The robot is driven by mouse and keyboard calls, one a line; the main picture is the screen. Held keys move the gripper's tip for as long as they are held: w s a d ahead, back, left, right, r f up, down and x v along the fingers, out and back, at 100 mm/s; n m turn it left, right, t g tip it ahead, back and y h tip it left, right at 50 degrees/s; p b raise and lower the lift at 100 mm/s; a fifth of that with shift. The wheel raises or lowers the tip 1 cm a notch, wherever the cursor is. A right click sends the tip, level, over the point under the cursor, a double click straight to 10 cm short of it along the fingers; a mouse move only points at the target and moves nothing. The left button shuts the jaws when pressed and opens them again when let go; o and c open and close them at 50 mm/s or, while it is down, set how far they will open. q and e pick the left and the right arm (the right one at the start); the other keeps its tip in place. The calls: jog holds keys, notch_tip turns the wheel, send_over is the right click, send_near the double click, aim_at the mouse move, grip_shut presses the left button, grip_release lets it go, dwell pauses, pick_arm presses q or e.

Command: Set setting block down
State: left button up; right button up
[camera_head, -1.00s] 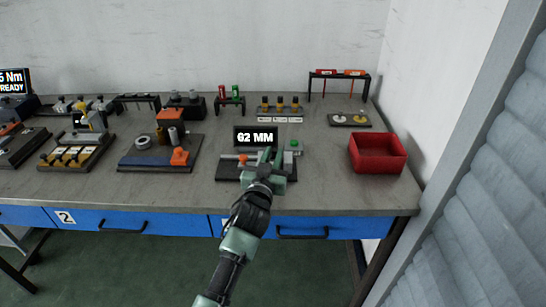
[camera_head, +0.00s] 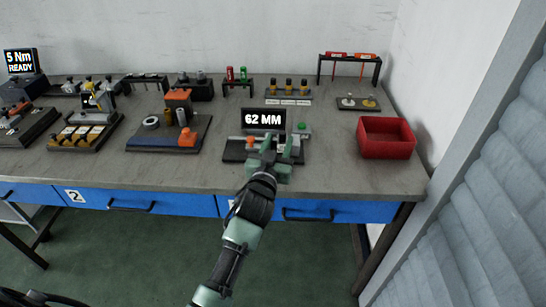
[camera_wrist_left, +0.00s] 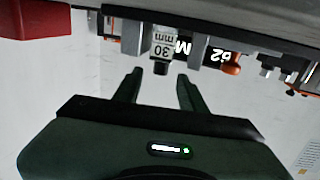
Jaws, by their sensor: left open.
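My left gripper (camera_head: 276,160) is open in front of the dark gauge station (camera_head: 234,150) with its 62 MM display (camera_head: 264,119). In the left wrist view, which is upside down, its two fingers (camera_wrist_left: 159,88) are spread with nothing between them. A grey block labelled 30 mm (camera_wrist_left: 163,44), with a black knob, sits just beyond the fingertips and apart from them, at the station; I take it as the setting block. In the head view my gripper hides it, so its exact seat cannot be told. My right gripper is not in view.
A red bin (camera_head: 387,153) stands right of the station. An orange part (camera_head: 250,143) and a green button (camera_head: 303,127) are on the station. A blue-based fixture (camera_head: 140,137) stands to the left. The grey bench (camera_head: 340,180) is clear at front right.

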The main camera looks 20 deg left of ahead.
pick_arm(q)
jog(key=s, duration=0.9)
jog(key=shift+s+d, duration=0.4)
